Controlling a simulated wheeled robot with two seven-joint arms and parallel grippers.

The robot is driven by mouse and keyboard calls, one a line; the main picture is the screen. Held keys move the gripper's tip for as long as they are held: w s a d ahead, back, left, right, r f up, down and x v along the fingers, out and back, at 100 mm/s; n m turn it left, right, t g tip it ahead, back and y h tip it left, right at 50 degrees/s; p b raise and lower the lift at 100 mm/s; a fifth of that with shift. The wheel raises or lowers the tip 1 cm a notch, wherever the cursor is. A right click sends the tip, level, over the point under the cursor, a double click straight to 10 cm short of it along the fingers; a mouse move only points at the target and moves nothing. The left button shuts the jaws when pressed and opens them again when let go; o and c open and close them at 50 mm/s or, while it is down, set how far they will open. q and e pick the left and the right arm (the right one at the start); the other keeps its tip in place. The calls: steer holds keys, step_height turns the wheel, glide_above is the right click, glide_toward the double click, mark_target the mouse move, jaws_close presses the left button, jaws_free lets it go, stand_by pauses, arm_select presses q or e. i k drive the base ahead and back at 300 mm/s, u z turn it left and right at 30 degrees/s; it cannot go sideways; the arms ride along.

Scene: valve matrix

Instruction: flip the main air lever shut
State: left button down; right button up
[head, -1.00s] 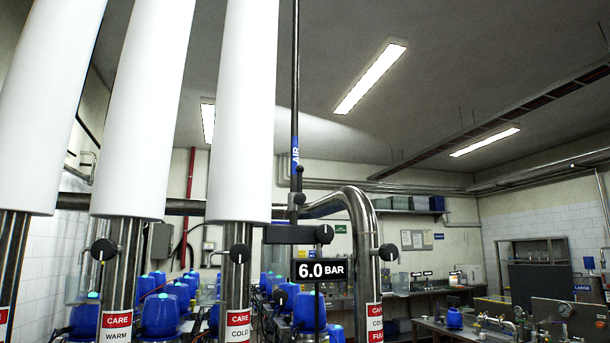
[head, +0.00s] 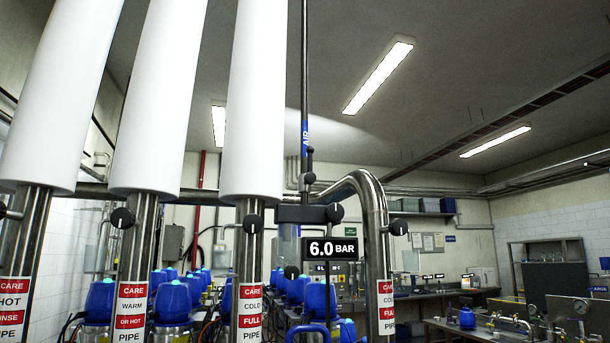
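A thin vertical air pipe (head: 304,60) with a blue AIR label (head: 306,136) comes down from the ceiling near the middle of the head view. Below the label, a small black lever (head: 309,162) stands upright, roughly in line with the pipe. Under it is a dark horizontal block (head: 300,214) with a round black knob (head: 334,213) at its right end. A black display (head: 330,249) below reads 6.0 BAR. Neither of my grippers shows, so whether they are open or shut is hidden.
Steel pipes with white upper sleeves (head: 255,100) and CARE labels (head: 249,313) stand left of the air pipe. A bent steel pipe (head: 375,225) stands to its right. Several blue-topped units (head: 172,299) sit behind. Benches (head: 480,325) fill the right background.

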mark_target(310, 160)
steer(key=z, duration=1.7)
steer(key=i, duration=1.4)
steer(key=u, duration=2.8)
